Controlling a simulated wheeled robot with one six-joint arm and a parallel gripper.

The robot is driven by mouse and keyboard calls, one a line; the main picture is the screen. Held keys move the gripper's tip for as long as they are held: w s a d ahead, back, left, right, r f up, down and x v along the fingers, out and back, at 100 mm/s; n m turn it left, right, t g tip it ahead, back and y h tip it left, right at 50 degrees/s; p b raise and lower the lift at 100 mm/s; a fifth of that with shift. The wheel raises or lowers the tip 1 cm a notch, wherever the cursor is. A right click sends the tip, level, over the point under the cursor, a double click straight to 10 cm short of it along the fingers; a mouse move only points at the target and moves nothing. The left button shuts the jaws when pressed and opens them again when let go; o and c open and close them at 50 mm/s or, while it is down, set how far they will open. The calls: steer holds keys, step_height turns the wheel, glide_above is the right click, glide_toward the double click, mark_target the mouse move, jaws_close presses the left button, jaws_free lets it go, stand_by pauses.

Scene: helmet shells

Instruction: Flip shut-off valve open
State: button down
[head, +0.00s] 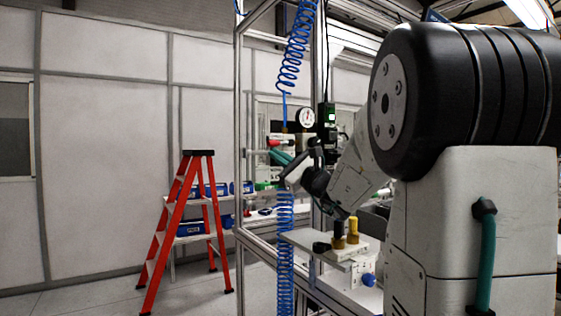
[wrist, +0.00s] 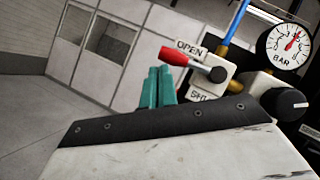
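The shut-off valve's red lever (wrist: 174,56) sticks out to the left from its grey body (wrist: 208,72), tilted slightly, just under the OPEN label (wrist: 190,48). A partly hidden lower label (wrist: 202,95) begins with "SH". My gripper's teal fingers (wrist: 158,88) stand side by side with no clear gap and nothing visible between them. Their tips are just below the lever in the wrist view; whether they touch it I cannot tell. In the head view the red lever (head: 274,143) is small, just above my teal fingers (head: 280,157).
A pressure gauge (wrist: 288,46) and a black knob (wrist: 290,103) sit right of the valve. A blue coiled hose (head: 294,60) hangs at the metal frame. A red stepladder (head: 166,240) stands left. A shelf (head: 330,246) with fittings lies below my arm.

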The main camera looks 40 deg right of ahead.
steer(key=shift+a+r, duration=0.2)
steer(key=shift+r, duration=0.1)
stand_by(0.4)
steer(key=s+a+f, duration=0.1)
steer(key=s+f, duration=0.8)
steer(key=shift+a+f, duration=0.2)
steer(key=shift+f, duration=0.15)
stand_by(0.4)
